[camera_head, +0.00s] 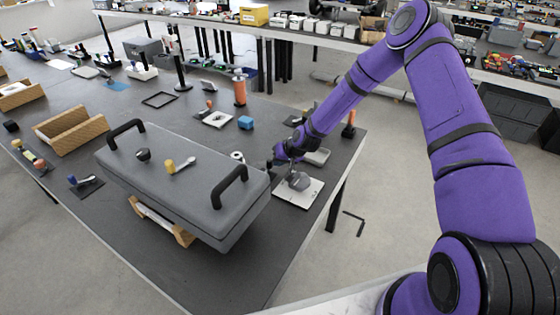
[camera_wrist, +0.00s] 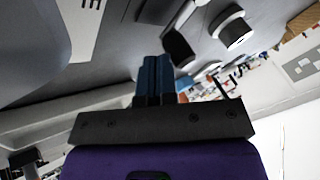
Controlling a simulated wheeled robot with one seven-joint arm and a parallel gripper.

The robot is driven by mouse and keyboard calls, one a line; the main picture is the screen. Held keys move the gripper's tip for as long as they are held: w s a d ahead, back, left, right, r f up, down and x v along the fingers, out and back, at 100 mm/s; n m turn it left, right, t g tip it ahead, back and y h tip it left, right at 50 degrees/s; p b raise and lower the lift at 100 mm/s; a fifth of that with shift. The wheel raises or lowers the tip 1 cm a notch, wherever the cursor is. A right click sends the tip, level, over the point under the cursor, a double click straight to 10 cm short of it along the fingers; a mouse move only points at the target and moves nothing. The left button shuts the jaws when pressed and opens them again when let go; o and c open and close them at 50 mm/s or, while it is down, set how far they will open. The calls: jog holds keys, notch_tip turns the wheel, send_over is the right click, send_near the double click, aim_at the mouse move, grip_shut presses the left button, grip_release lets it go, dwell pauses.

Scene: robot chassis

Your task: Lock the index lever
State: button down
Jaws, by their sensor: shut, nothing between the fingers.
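My gripper (camera_head: 283,158) is low over the right part of the dark table, just behind a pale square plate (camera_head: 287,196) with a rounded grey piece (camera_head: 299,181) on it. In the wrist view my blue fingers (camera_wrist: 155,80) are together and empty. A pale plate with dark marks (camera_wrist: 85,32) and a large rounded grey shape (camera_wrist: 28,42) lie beyond them, apart from the fingers as far as I can tell. A yellow-ended lever (camera_head: 179,165) sits on the grey case lid (camera_head: 200,190). I cannot tell which part is the index lever; the contact area is partly hidden.
The grey case has two black handles and stands left of my gripper. A dark block (camera_wrist: 178,46) is near my fingers. The table's right edge is close.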

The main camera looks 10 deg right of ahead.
jog(key=shift+w+a+n+g+y, duration=0.15)
jog(key=shift+w+n+g+y, duration=0.2)
jog(key=shift+n, duration=0.35)
jog(key=shift+w+a+n+g, duration=0.15)
jog(key=shift+w+n+g, duration=0.1)
jog(key=shift+w+n, duration=0.25)
jog(key=n+g, duration=0.1)
jog(key=w+a+n+y, duration=0.1)
jog(key=n, duration=0.1)
jog(key=shift+w+a+g, duration=0.2)
jog(key=shift+g, duration=0.2)
jog(key=a+n+g, duration=0.1)
jog(key=n, duration=0.1)
jog(key=w+a+n+g, duration=0.1)
jog(key=n, duration=0.1)
jog(key=shift+w+y, duration=0.1)
jog(key=shift+y, duration=0.25)
jog(key=n+g, duration=0.1)
jog(key=a+n+g, duration=0.1)
jog(key=n, duration=0.1)
jog(key=shift+w+a, duration=0.25)
jog(key=shift+a, duration=0.05)
jog(key=shift+s+d, duration=0.1)
jog(key=shift+s, duration=0.15)
jog(key=shift+s+d, duration=0.1)
jog(key=shift+s, duration=0.25)
jog(key=shift+s+f, duration=0.1)
jog(key=shift+s, duration=0.15)
